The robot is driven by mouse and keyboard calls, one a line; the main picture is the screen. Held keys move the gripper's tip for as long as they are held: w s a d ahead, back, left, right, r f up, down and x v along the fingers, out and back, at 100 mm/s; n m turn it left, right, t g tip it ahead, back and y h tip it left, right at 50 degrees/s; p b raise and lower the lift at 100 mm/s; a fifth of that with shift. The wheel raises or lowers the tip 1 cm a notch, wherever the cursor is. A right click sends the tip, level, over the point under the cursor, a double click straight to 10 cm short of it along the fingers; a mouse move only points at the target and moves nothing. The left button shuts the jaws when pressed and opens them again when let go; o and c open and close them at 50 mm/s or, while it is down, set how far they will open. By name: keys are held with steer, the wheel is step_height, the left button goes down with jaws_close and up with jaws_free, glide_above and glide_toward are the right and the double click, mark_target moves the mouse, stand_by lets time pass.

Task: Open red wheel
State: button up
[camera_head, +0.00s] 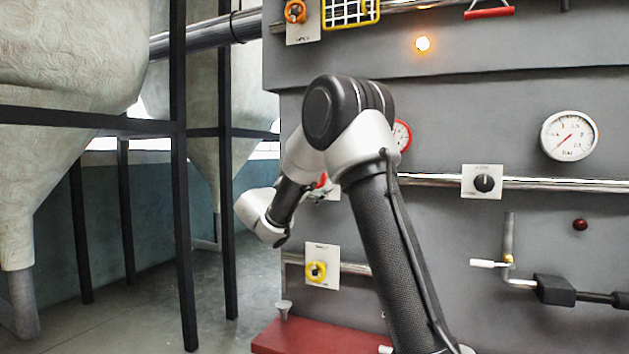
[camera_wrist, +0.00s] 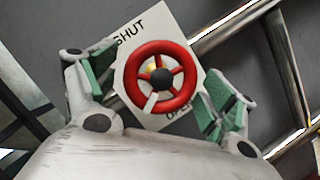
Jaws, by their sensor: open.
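My gripper (camera_wrist: 158,82) is open, with one green-padded finger on each side of the wheel. The wheel seems to lie between the fingers; I cannot tell whether either finger touches it. In the head view only a bit of red (camera_head: 321,181) shows past my arm, and my arm hides most of the rest.
Metal pipes (camera_wrist: 238,25) run beside the plate. A red ledge (camera_head: 290,338) juts out low. Dark frame posts (camera_head: 181,180) stand at left.

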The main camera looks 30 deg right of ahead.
steer(key=v, duration=1.2)
steer(key=shift+w, duration=0.15)
steer(key=s+d+f+m+g+y, duration=0.1)
steer(key=s+d+f+g+y, duration=0.25)
steer(key=s+f, duration=0.35)
steer(key=s+d+f+m+g+y, duration=0.2)
steer(key=s+d+f+g+y, duration=0.15)
steer(key=s+f, duration=0.3)
steer(key=s+a+m+t+y, duration=0.2)
steer(key=s+y, duration=0.4)
steer(key=s, duration=0.5)
steer(key=s+a+m+t+y, duration=0.1)
steer(key=s+a+m+y, duration=0.3)
steer(key=s, duration=0.8)
steer(key=shift+s+f+m+t+y, duration=0.2)
steer(key=shift+f+m+t+y, duration=0.25)
steer(key=shift+m+y, duration=0.95)
